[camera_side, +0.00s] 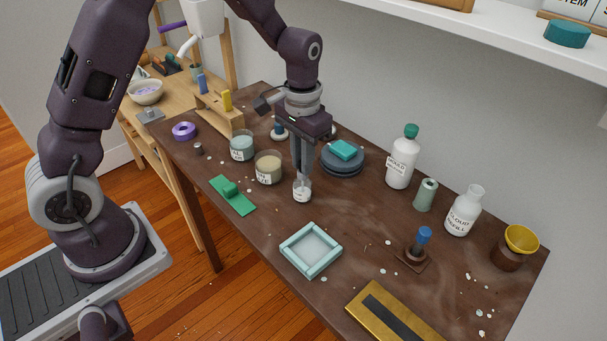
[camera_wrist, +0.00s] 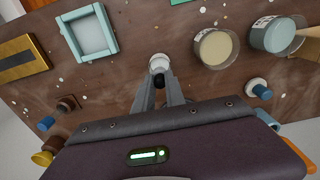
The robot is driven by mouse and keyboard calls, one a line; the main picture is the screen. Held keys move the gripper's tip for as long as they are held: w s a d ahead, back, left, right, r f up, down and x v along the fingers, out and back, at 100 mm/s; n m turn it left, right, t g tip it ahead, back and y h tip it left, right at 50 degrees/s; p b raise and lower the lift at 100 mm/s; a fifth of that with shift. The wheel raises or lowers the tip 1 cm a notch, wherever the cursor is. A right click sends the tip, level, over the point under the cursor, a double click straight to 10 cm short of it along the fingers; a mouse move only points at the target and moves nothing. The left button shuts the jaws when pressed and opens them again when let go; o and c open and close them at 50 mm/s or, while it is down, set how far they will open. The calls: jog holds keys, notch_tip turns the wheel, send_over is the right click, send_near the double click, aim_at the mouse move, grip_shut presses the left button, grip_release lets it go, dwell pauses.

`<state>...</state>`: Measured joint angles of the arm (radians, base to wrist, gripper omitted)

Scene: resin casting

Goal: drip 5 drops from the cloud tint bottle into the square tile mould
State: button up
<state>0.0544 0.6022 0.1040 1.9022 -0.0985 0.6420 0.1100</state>
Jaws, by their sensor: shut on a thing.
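My gripper (camera_side: 303,172) points down with its fingers closed around the top of a small white bottle (camera_side: 302,191), taken as the cloud tint bottle; its label is too small to read. The bottle is upright at table level; I cannot tell whether it touches the table. In the wrist view the bottle (camera_wrist: 159,62) shows between the fingertips, with a dark part at its near side. The square tile mould (camera_side: 296,265) is a pale teal frame with a lighter floor, in front of the bottle and apart from it. It also shows at upper left in the wrist view (camera_wrist: 69,39).
A cream cup (camera_side: 268,170) and a grey-teal cup (camera_side: 242,149) stand left of the bottle. A green piece (camera_side: 235,197) lies nearby. Dark round plates (camera_side: 342,166) are behind. Larger bottles (camera_side: 401,165) (camera_side: 463,213) stand right. The table between bottle and mould is clear.

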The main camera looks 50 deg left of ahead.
dwell(0.4)
jog(key=shift+r, duration=0.6)
notch_tip(320, 180, up, 8)
jog(key=shift+r, duration=0.1)
dwell(0.4)
jog(key=s+d+f, duration=0.4)
jog(key=s+d, duration=0.5)
jog(key=d, duration=0.3)
jog(key=shift+f, duration=0.4)
